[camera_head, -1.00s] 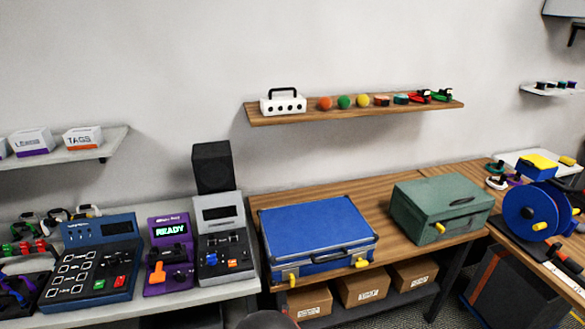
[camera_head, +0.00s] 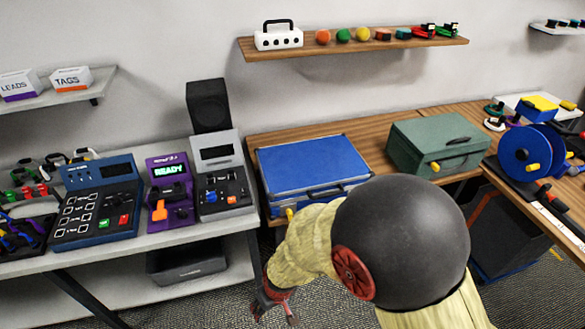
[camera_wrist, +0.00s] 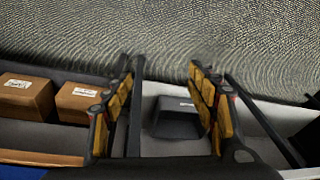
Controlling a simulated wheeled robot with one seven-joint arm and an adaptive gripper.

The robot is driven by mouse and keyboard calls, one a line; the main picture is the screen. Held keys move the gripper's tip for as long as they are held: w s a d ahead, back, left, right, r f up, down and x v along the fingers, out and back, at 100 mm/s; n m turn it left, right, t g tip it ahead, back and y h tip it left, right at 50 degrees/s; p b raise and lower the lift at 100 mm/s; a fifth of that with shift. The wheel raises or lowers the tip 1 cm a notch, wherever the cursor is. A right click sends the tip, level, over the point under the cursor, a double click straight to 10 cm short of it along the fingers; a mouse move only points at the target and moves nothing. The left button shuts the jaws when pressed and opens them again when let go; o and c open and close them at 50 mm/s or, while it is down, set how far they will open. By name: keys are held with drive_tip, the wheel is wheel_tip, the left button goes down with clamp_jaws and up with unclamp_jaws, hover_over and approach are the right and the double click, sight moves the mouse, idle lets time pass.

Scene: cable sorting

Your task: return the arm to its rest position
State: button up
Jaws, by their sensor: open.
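My gripper (camera_head: 275,304) shows low in the head view, below the front edge of the benches and over the carpet. In the wrist view my gripper (camera_wrist: 162,95) has its two padded fingers spread wide apart with nothing between them. My arm, cream and black, rises in front of the wooden bench and hides part of the blue case's (camera_head: 305,162) right front. No thing is held.
The wooden bench carries the blue case and a green toolbox (camera_head: 436,140). The grey bench (camera_head: 150,235) holds several test devices; a dark bin (camera_head: 188,262) sits on its lower shelf. Cardboard boxes (camera_wrist: 80,102) show in the wrist view. Carpet (camera_head: 215,308) is free in front.

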drive_tip(key=s+d+r+m+t, duration=0.1)
drive_tip(key=s+d+r+m, duration=0.1)
drive_tip(key=d+r, duration=0.6)
drive_tip(key=s+d+r+m+t+h, duration=0.1)
drive_tip(key=s+d+r+m+t, duration=0.1)
drive_tip(key=d+r, duration=0.7)
drive_tip(key=s+d+r+m+t, duration=0.1)
drive_tip(key=d+r, duration=0.7)
drive_tip(key=r, duration=0.9)
drive_tip(key=shift+s+d+r+m+h, duration=0.25)
drive_tip(key=shift+s+m+h, duration=0.15)
drive_tip(key=shift+s+m, duration=0.6)
drive_tip(key=shift+s, duration=0.15)
